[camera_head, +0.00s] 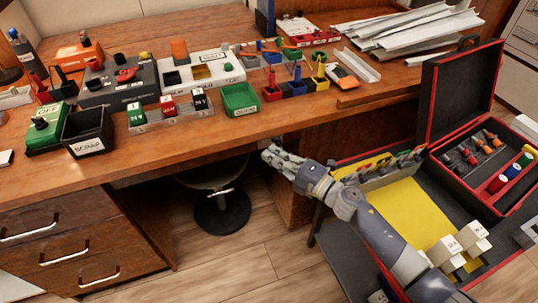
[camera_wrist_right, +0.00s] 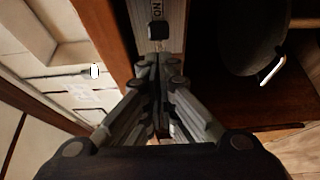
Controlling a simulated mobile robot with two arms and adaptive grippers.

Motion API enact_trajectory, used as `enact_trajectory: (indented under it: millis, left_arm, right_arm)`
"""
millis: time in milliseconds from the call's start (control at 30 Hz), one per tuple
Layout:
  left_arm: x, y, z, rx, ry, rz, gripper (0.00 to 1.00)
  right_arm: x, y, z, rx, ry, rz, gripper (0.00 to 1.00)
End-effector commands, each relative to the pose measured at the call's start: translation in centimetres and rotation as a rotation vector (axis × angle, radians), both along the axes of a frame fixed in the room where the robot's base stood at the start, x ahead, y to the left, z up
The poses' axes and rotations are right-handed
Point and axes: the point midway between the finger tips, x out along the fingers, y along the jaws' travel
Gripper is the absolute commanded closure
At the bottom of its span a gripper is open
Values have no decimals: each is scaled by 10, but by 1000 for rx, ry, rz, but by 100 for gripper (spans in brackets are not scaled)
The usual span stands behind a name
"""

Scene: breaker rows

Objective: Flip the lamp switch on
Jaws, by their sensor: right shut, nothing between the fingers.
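My right gripper (camera_wrist_right: 158,60) is shut and empty. Its fingertips are just short of the switch in that view; I cannot tell whether they touch it. In the head view my right gripper (camera_head: 270,152) is at the front edge of the wooden desk (camera_head: 240,140), below the desktop. The switch is too small to make out for sure there. My left gripper is not in view.
The desk carries a green bin (camera_head: 239,98), a black scrap box (camera_head: 88,131) and several labelled devices. A stool (camera_head: 222,208) stands under it. An open black and red toolbox (camera_head: 452,95) and a yellow mat (camera_head: 405,215) are at right.

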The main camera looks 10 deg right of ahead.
Motion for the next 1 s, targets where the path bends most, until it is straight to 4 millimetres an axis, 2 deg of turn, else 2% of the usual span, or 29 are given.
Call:
enact_trajectory:
  millis: [167,633,800,1000]
  left_arm:
    - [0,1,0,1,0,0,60]
    - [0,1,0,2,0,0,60]
    - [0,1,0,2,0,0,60]
    - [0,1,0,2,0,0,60]
  right_arm:
    - [0,0,9,-4,-4,2,100]
    - [0,1,83,-3,-6,4,100]
    - [0,1,96,-2,-3,4,100]
    - [0,0,100,0,1,2,100]
